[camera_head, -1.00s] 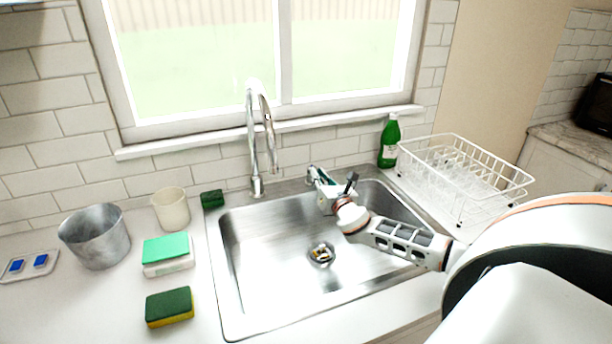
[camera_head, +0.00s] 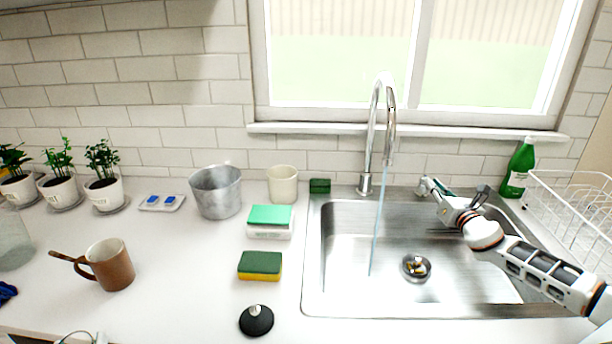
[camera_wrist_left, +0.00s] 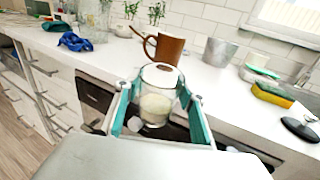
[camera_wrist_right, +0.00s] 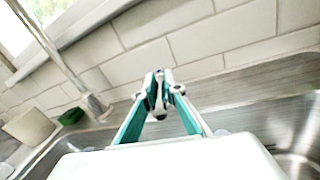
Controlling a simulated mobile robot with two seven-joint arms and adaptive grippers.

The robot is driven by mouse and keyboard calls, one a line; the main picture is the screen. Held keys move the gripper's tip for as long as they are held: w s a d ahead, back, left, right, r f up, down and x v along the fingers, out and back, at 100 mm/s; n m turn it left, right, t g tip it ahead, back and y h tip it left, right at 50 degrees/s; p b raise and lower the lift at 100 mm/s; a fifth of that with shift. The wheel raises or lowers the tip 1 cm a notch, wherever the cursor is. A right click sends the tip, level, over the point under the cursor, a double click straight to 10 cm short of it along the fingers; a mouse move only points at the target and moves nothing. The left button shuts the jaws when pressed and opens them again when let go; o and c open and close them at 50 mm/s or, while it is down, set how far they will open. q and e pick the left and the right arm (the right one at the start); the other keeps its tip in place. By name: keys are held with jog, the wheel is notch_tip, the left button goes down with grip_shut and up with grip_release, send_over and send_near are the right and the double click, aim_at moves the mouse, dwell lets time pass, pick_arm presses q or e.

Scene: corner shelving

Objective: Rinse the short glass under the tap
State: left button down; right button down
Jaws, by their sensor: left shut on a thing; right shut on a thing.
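The short glass (camera_wrist_left: 157,100) is clear with whitish contents in its lower part. In the left wrist view my left gripper (camera_wrist_left: 158,98) is shut on it, in front of the counter's edge; neither shows in the head view. The chrome tap (camera_head: 367,150) stands behind the sink (camera_head: 345,225), and a thin stream of water (camera_head: 378,225) falls from it into the left part of the basin. My right gripper (camera_head: 428,187) is at the sink's back rim, right of the tap, shut on a small metal lever (camera_wrist_right: 160,95), partly hidden by the fingers.
A brown mug (camera_head: 112,265), a metal pot (camera_head: 216,192), a cream cup (camera_head: 283,184), a yellow-green sponge (camera_head: 260,266) and a black lid (camera_head: 256,320) stand on the counter left of the sink. A green bottle (camera_head: 517,170) and a white dish rack (camera_head: 578,205) are at the right.

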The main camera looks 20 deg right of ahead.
jog(key=c, duration=2.1)
grip_release()
jog(key=shift+c, duration=0.2)
jog(key=shift+s, duration=0.1)
jog(key=v, duration=1.2)
